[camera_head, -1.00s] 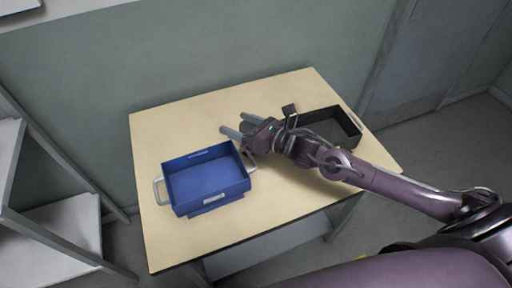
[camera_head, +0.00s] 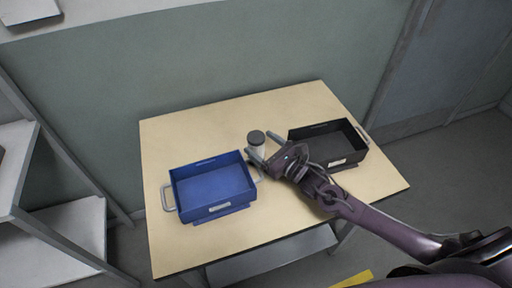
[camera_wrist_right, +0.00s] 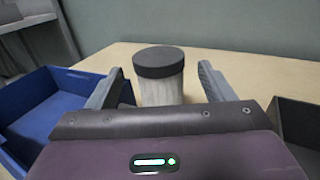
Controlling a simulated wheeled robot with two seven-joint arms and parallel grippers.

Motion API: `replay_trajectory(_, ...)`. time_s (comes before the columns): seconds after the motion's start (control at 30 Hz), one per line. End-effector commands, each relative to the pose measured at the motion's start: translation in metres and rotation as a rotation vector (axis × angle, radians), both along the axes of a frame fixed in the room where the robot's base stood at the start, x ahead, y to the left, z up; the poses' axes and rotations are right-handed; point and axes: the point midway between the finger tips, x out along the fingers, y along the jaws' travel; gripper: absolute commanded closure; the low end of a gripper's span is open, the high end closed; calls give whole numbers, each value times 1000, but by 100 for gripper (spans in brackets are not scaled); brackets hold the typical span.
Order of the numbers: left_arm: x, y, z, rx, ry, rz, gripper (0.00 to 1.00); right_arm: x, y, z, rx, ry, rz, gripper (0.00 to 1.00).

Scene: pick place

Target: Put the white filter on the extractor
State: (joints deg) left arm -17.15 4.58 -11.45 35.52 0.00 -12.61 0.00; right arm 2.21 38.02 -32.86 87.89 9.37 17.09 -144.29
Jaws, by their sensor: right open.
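A white cylinder with a dark lid (camera_head: 257,141), perhaps the white filter, stands upright on the table between the two bins. In the right wrist view the white cylinder (camera_wrist_right: 160,88) lies ahead, between the two fingers. My right gripper (camera_head: 262,152) is open, its fingers reaching to either side of the cylinder without closing on it. In the right wrist view the gripper (camera_wrist_right: 157,85) shows gaps beside the cylinder. I see nothing that I can name as the extractor. My left gripper is not in view.
A blue bin (camera_head: 212,188) with metal handles stands left of the cylinder. A black bin (camera_head: 343,134) stands right of it, close to my right arm. The table (camera_head: 200,125) is clear at the back and front right. A shelf rack (camera_head: 75,222) stands at the left.

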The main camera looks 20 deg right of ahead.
Motion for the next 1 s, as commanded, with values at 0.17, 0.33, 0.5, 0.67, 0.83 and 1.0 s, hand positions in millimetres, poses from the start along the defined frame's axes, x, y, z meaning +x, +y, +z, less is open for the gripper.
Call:
replay_trajectory(0.17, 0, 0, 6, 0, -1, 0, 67, 23, 13, 3, 5, -2, 0, 25)
replay_trajectory(0.33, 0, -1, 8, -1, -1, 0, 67, 40, 21, 1, 2, 0, 0, 25)
replay_trajectory(0.5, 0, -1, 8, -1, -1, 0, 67, 42, 23, 0, 0, 1, 1, 25)
replay_trajectory(0.67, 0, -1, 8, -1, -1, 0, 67, 42, 23, 0, 0, 1, 1, 33)
replay_trajectory(0.83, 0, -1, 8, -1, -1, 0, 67, 42, 22, 0, 1, 0, 1, 55)
replay_trajectory(1.0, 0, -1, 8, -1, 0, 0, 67, 42, 22, 1, 1, 0, 1, 77)
